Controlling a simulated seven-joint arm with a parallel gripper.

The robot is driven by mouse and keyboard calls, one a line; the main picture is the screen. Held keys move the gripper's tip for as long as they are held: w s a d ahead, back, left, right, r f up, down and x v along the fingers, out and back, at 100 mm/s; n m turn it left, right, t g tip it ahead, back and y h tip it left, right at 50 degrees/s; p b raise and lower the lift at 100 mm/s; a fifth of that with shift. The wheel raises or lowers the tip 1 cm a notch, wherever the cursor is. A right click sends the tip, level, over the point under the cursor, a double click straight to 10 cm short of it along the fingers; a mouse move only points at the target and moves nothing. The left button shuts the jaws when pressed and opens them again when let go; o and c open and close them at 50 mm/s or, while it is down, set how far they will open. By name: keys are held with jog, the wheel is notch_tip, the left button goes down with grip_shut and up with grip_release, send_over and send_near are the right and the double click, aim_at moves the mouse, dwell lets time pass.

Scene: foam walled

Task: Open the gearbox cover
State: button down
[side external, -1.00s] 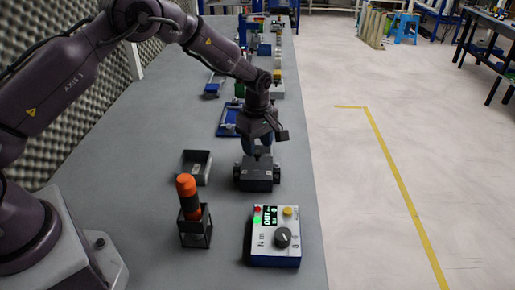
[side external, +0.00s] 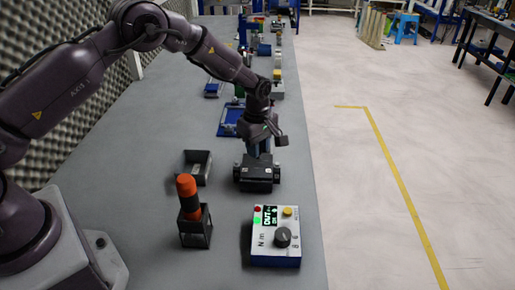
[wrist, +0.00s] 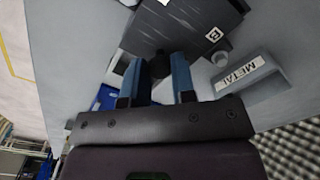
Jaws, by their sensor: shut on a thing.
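The gearbox (side external: 257,184) is a dark grey box on the bench near its right edge. Its cover (side external: 258,167) is the dark upper plate; I cannot tell clearly whether there is a gap beneath it. My gripper (side external: 259,153) points down directly over the cover. In the wrist view the two blue fingers of my gripper (wrist: 166,73) are shut on a dark knob (wrist: 160,63) between them. The dark gearbox top (wrist: 195,22) with a white letter label lies beyond the fingers. The fingers hide part of the knob.
An open dark bin (side external: 195,168) stands left of the gearbox; its METAL label (wrist: 241,72) shows in the wrist view. An orange-handled tool (side external: 187,187) stands in a black holder (side external: 196,229). A control box (side external: 276,236) sits in front. Blue fixtures (side external: 230,121) lie behind.

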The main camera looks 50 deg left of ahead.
jog(key=w+a, duration=0.4)
jog(key=shift+w+a, duration=0.25)
jog(key=shift+w, duration=0.05)
jog(key=c, duration=0.9)
grip_release()
jog(key=shift+c, duration=0.2)
jog(key=shift+r, duration=0.1)
notch_tip(320, 180, up, 13)
